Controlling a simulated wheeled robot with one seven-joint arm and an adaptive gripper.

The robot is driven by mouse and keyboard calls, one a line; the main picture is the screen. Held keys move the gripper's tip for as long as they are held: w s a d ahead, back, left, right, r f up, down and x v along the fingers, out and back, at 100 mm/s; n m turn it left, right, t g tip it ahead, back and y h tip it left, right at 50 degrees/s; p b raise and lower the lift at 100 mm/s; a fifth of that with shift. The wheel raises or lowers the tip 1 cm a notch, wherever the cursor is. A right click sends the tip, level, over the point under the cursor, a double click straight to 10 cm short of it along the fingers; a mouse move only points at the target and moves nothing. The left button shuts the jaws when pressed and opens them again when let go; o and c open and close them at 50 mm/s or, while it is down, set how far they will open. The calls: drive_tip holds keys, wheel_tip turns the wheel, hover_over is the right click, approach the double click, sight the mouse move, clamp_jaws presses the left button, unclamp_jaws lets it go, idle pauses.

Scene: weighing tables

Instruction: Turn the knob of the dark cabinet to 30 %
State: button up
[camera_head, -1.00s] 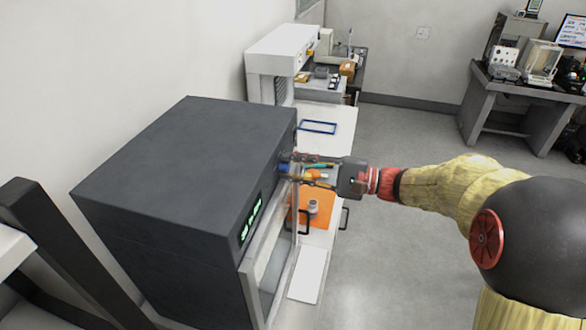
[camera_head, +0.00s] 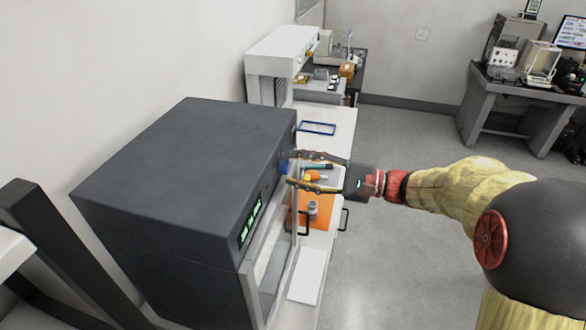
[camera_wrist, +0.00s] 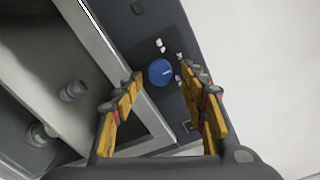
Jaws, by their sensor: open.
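The dark cabinet (camera_head: 180,175) stands at the left in the head view, with a lit green display (camera_head: 250,218) on its front. Its blue knob (camera_head: 284,167) is near the far end of the front. In the wrist view the round blue knob (camera_wrist: 160,72) shows a light pointer mark directed to the right, with small white marks around it. My gripper (camera_head: 288,170) is open, its fingers reaching toward the knob. In the wrist view the yellow fingers of my gripper (camera_wrist: 161,80) are spread wide, one on each side of the knob, with no visible contact.
Below the knob is the cabinet's glass door with a pale frame (camera_head: 262,262). A white bench (camera_head: 338,125) beyond holds an orange mat (camera_head: 303,222), tools and a blue frame (camera_head: 317,128). A grey table (camera_head: 525,105) with instruments stands at the back right. The floor between is clear.

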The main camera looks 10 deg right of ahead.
drive_tip(key=v, duration=0.6)
drive_tip(key=shift+d, duration=0.15)
drive_tip(key=s+f+n+g+h+b, duration=0.1)
drive_tip(key=s+f+g+h, duration=0.55)
drive_tip(key=s+f, duration=0.75)
drive_tip(key=s+d+f+n+t+h+b, duration=0.2)
drive_tip(key=s+d+f+n+h+b, duration=0.25)
drive_tip(key=s+d+h, duration=0.35)
drive_tip(key=shift+s+a+r+n+t+h+b, duration=0.35)
drive_tip(key=shift+a+r+n+t+b, duration=0.25)
drive_tip(key=shift+n, duration=0.1)
drive_tip(key=shift+s+a+r+n+t+h+b, duration=0.25)
drive_tip(key=shift+a+r+n+t+h+b, duration=0.1)
drive_tip(key=shift+a+r+n+t+b, duration=0.25)
drive_tip(key=shift+s+a+r+n+t+h+b, duration=0.3)
drive_tip(key=shift+a+r+n+t+b, duration=0.2)
drive_tip(key=shift+a+r+n, duration=0.2)
